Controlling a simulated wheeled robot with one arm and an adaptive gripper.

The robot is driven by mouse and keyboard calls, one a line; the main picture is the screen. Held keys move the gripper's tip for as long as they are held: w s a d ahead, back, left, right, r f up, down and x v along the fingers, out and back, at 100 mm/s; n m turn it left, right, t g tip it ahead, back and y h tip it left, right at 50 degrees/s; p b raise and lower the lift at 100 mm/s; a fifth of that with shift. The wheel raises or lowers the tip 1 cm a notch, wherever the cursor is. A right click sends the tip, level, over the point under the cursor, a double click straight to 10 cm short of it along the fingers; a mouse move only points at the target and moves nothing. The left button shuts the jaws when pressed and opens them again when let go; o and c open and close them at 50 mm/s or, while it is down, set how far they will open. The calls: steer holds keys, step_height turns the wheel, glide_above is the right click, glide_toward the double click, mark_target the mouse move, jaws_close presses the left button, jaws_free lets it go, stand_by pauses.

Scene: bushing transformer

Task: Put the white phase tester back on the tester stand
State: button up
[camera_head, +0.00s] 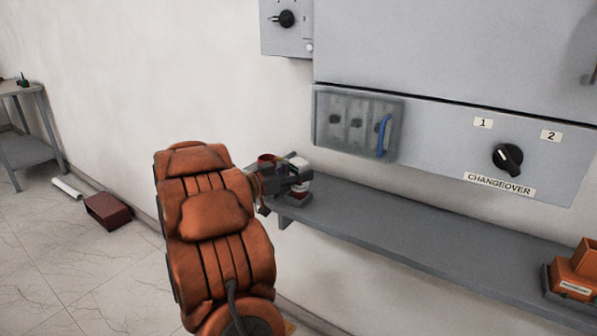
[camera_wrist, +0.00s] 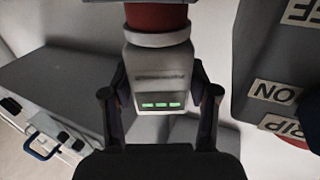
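The white phase tester (camera_wrist: 160,75) is between the two fingers of my gripper (camera_wrist: 160,95) in the wrist view. It has a pale body, a red section above and green lights near its lower end. Both fingers lie against its sides. In the head view my gripper (camera_head: 285,182) is at the left end of the grey shelf. A red round part (camera_head: 267,159) shows behind it, and I cannot tell if this belongs to the tester. A small dark red and white object (camera_head: 299,196) is beside the gripper on the shelf. I cannot make out the tester stand with certainty.
The grey shelf (camera_head: 400,228) runs right below the changeover panel (camera_head: 440,152), which has a blue handle (camera_head: 383,135). An orange labelled holder (camera_head: 574,272) stands at its right end. The shelf between is clear. A dark red box (camera_head: 107,211) lies on the floor.

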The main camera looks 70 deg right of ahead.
steer(key=shift+o, duration=1.4)
steer(key=shift+r, duration=0.1)
steer(key=shift+w+r, duration=0.1)
steer(key=v, duration=1.2)
